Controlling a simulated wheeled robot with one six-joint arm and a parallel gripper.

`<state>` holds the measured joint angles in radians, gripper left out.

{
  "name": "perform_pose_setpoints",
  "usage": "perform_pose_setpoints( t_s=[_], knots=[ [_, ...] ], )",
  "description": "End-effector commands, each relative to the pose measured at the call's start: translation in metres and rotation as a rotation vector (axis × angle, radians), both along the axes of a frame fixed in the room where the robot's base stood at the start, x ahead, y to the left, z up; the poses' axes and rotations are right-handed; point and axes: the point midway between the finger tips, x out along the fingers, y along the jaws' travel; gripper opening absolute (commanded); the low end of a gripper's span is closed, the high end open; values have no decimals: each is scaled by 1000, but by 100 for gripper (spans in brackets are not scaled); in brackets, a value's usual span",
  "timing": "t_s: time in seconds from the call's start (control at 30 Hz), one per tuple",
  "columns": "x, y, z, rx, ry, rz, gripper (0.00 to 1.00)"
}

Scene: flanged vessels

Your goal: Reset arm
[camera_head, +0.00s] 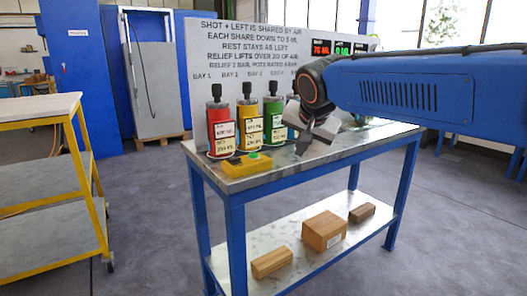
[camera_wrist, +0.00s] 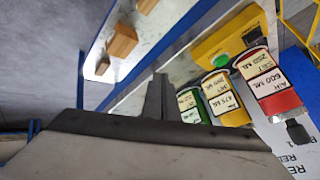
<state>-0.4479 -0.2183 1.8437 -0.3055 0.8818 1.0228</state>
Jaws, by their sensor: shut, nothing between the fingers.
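My blue arm reaches in from the right in the head view. My gripper (camera_head: 306,143) hangs over the bench top, right of the vessels, with its fingers pointing down. In the wrist view its dark fingers (camera_wrist: 158,88) are together, with nothing between them. A red vessel (camera_head: 221,131), a yellow vessel (camera_head: 249,124) and a green vessel (camera_head: 273,120) stand upright in a row with dark tops and white labels. My gripper appears apart from them. Further bays are hidden behind my arm. The wrist view also shows the red (camera_wrist: 282,102), yellow (camera_wrist: 236,117) and green vessels (camera_wrist: 188,102).
The blue-legged bench (camera_head: 237,184) carries a yellow box (camera_head: 235,168) with a green button at its front edge. Several wooden blocks lie on its lower shelf (camera_head: 290,272). A lettered panel (camera_head: 225,88) stands behind. A yellow cart (camera_head: 70,118) is left; open floor lies between.

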Motion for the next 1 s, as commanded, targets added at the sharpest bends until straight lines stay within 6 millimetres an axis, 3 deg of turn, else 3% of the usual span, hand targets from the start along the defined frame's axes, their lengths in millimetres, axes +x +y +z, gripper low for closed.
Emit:
perform_pose_setpoints(
  t_s=[0.03, 0.2, 0.5, 0.8, 1.0],
  knots=[
    [-17, -22, -9, -22, 14, 9, 0],
    [-73, -80, -45, -103, 71, 72, 0],
    [-182, -152, -122, -211, 167, 201, 0],
    [-279, -185, -203, -276, 240, 332, 0],
    [-306, -189, -229, -291, 258, 377, 0]
  ],
)
